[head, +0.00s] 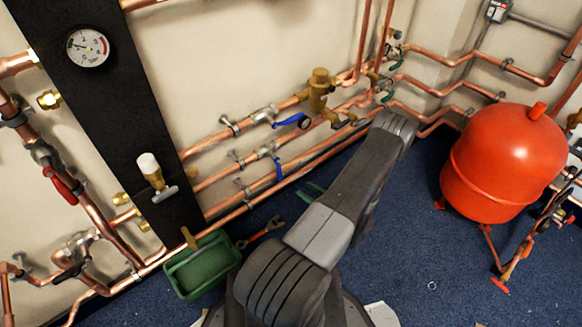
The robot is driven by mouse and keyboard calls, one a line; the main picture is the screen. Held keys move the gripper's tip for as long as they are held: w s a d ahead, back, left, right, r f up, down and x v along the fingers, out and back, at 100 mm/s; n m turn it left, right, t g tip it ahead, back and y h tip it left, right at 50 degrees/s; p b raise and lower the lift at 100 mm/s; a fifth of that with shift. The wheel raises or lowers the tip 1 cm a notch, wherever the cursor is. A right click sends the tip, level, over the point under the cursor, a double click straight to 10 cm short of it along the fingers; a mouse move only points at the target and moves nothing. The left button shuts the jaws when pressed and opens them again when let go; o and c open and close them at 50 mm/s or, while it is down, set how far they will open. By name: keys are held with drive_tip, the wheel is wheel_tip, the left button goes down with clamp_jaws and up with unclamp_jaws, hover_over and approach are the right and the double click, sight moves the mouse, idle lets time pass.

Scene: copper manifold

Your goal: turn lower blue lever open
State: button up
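The lower blue lever (279,169) sits on a valve on the lower copper pipe run, in the middle of the head view. It hangs down from the valve, across the pipe's line rather than along it. A second, upper blue lever (289,120) lies nearly along the pipe above it. My arm rises from the bottom centre and bends over to the right of both levers. My gripper is not visible; the arm hides whatever lies behind it. Nothing of mine is seen touching the lower lever.
A green crate (202,267) stands below the pipes at left, with a red-handled tool (262,232) beside it. A black panel (100,95) carries a gauge (88,47). A red tank (503,163) stands at right. Blue carpet (405,240) is clear between arm and tank.

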sight(281, 175)
drive_tip(key=b+x, duration=0.2)
drive_tip(key=x, duration=1.1)
drive_tip(key=shift+w+a, duration=0.2)
drive_tip(key=shift+a, duration=0.1)
drive_tip(key=shift+c, duration=0.2)
clamp_jaws()
